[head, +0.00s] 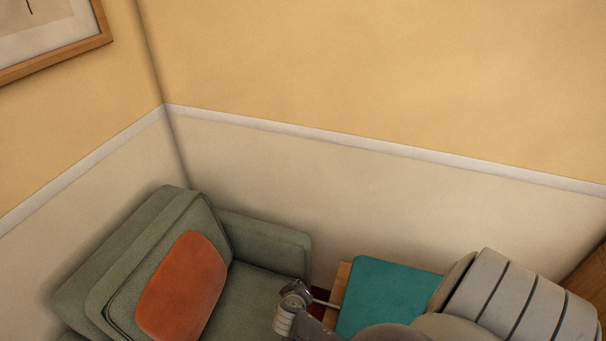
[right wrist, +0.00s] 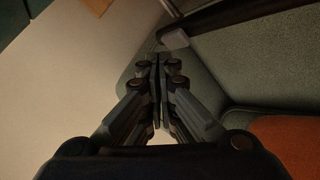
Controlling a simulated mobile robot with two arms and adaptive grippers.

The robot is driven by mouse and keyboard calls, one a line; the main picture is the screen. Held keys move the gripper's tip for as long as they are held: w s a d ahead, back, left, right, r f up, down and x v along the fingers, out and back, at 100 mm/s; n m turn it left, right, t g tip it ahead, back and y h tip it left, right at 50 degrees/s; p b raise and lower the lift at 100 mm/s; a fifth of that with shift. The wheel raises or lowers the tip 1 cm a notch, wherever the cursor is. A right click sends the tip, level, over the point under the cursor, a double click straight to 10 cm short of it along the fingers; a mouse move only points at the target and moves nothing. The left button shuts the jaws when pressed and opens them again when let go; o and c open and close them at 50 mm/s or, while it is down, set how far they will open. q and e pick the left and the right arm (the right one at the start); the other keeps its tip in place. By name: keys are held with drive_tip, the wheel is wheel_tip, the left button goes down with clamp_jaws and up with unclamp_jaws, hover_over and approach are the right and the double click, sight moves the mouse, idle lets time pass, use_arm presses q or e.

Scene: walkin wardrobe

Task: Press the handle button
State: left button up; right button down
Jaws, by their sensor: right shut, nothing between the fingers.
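A teal suitcase (head: 385,290) lies at the lower right of the head view, with a thin grey rod (head: 325,303) running left from it. The right wrist view shows a dark handle bar (right wrist: 250,16) across the upper right, with a small grey piece (right wrist: 175,38) at its left end. I cannot tell for sure whether that piece is the button. My right gripper (right wrist: 158,60) is shut and empty, its fingertips just below the grey piece in the picture; contact cannot be made out. In the head view it (head: 295,300) is by the rod's left end. My left gripper is out of view.
A green armchair (head: 262,238) with an orange cushion (head: 184,286) stands left of the suitcase. A pale wainscot wall (head: 330,195) runs behind both. A wooden surface (head: 342,285) shows beside the suitcase. A framed picture (head: 60,54) hangs at upper left.

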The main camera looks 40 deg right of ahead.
drive_tip(key=shift+f, duration=0.15)
drive_tip(key=shift+f+b, duration=0.25)
drive_tip(key=shift+b, duration=0.1)
drive_tip(key=shift+f+b, duration=0.45)
drive_tip(key=shift+f, duration=0.05)
idle(0.5)
drive_tip(key=shift+r, duration=0.1)
drive_tip(key=shift+r+p, duration=0.8)
drive_tip(key=shift+p, duration=0.05)
wheel_tip(320, 180, up, 5)
drive_tip(key=p, duration=0.4)
drive_tip(key=shift+p, duration=0.35)
idle(0.5)
